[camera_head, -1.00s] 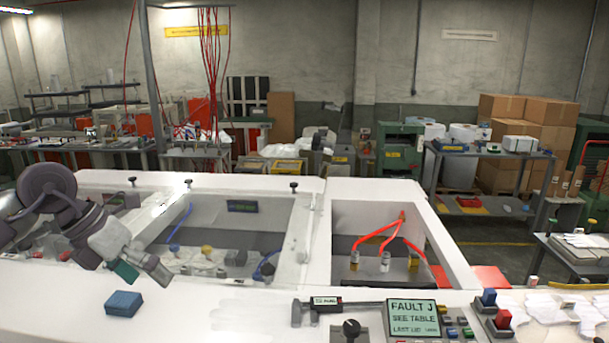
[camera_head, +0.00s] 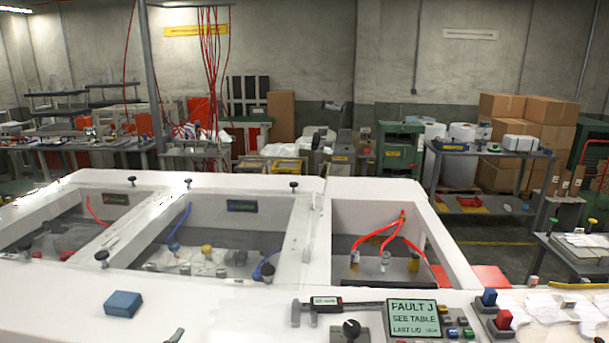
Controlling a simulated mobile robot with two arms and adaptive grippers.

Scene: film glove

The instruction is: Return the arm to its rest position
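The rest of my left arm is out of view, so whether the gripper is open or shut is hidden. My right arm and gripper are not in view.
The white machine has open bays with hoses and fittings. A caliper (camera_head: 335,304), a black knob (camera_head: 351,328) and a display reading FAULT J (camera_head: 413,318) sit at the front. White gloves (camera_head: 555,312) lie at the right. The top around the blue block is clear.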

